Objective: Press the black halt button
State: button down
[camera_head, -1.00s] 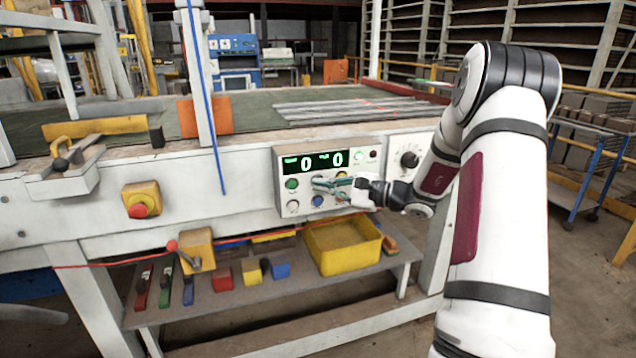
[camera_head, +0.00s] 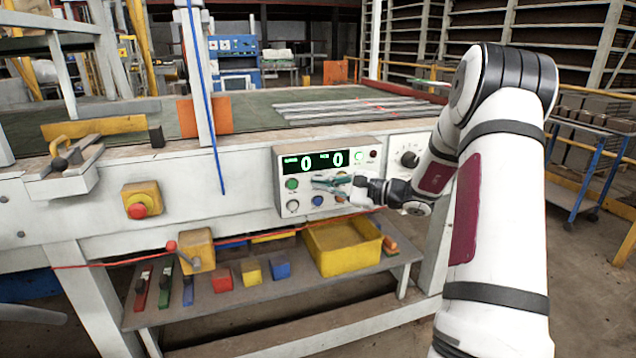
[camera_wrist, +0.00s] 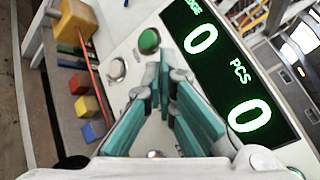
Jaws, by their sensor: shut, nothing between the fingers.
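The grey control panel (camera_head: 279,165) stands on the side of the machine, with a green-lit display reading 0 and 0. A green button (camera_head: 292,184), a silver knob-like control (camera_head: 293,205) and a blue button (camera_head: 317,200) show on it. I cannot make out a black button; the part behind my fingers is hidden. Contact cannot be told.
A yellow box with a red mushroom button (camera_head: 138,210) is left of the panel. A black dial (camera_head: 409,159) is on its right. Below, a shelf holds a yellow bin (camera_head: 343,262) and several coloured blocks. A blue cable (camera_head: 205,110) hangs left of the panel.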

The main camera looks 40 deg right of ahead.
jog(key=shift+w+d, duration=0.1)
jog(key=shift+w, duration=0.25)
dwell(0.4)
dwell(0.3)
jog(key=shift+s+a, duration=0.25)
jog(key=shift+s, duration=0.5)
jog(key=shift+s+a+p, duration=0.15)
jog(key=shift+s+a, duration=0.1)
jog(key=shift+s, duration=0.55)
jog(key=shift+s+a+p, duration=0.15)
jog(key=shift+s+a, duration=0.05)
jog(key=shift+s, duration=0.65)
jog(key=shift+s+a+p, duration=0.15)
jog(key=shift+s+a, duration=0.1)
jog(key=shift+s, duration=0.55)
